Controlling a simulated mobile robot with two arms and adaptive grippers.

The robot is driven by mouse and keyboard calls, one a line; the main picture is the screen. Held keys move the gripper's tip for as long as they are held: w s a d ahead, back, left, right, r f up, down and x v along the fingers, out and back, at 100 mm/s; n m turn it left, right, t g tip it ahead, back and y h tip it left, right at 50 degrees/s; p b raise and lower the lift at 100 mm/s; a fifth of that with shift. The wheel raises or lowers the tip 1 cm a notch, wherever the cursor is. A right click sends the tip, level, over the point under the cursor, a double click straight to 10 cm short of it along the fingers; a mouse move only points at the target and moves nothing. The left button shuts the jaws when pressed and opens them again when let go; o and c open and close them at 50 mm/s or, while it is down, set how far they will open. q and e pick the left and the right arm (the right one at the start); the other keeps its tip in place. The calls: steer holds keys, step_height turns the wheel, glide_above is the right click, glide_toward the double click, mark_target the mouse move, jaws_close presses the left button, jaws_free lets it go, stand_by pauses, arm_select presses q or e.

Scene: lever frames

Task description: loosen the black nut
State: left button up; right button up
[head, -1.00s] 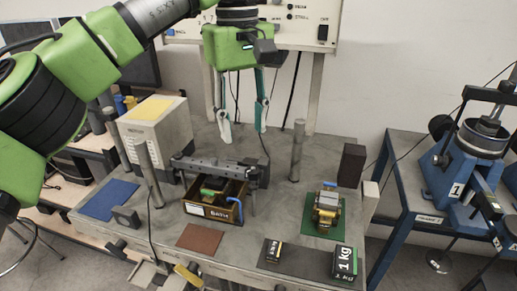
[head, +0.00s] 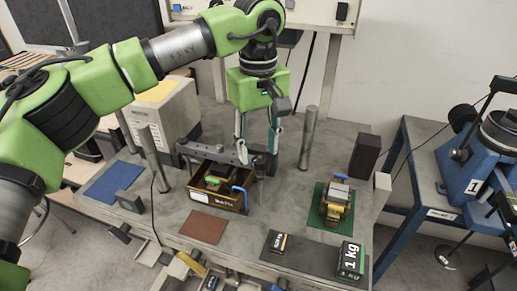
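I cannot pick out the black nut for certain. A dark grey beam (head: 212,154) lies across the middle of the bench above a brown bin (head: 200,196), and its right end is partly hidden by my gripper. My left gripper (head: 257,155) points down at the right part of the beam. Its two fingers are apart, with a gap between the tips. Whether they touch the beam or straddle something there is too small to tell. My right gripper is not in view.
Steel posts (head: 308,138) stand on the bench, with a dark block (head: 365,155) at right. A green mat (head: 318,213) carries a brass-coloured device. A 1 kg weight (head: 350,258) sits near the front edge.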

arm_select(q)
steer(key=shift+f, duration=0.9)
steer(key=shift+c, duration=0.5)
steer(key=c, duration=1)
steer(key=shift+c, duration=0.2)
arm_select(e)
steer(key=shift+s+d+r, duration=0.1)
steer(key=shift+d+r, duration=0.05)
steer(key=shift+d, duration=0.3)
